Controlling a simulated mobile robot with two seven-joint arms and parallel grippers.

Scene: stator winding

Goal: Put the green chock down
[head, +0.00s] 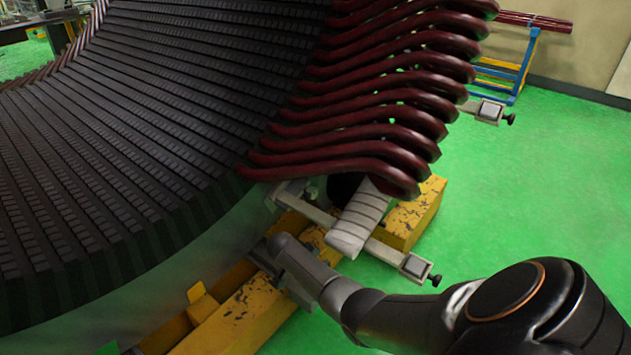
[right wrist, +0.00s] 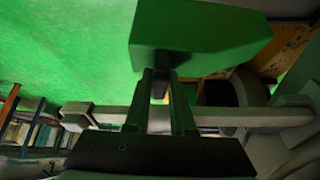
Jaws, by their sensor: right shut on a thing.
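In the right wrist view the green chock (right wrist: 198,38) is a block with flat, angled faces. It sits at the tips of my right gripper (right wrist: 160,88), which is shut on it. Its far side is out of sight. In the head view my right arm reaches in from the lower right, and its far end is low beside the stator (head: 110,130), by the yellow base beam (head: 240,318). I cannot make out the chock or the fingers clearly there. My left gripper is in neither view.
Dark red coil ends (head: 400,120) hang over the work area. A pale wrapped block (head: 358,215) and a metal bar with a clamp end (head: 416,266) stand close to my right arm. The bar crosses behind the fingers in the wrist view (right wrist: 265,117). Green floor (head: 540,190) is open at right.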

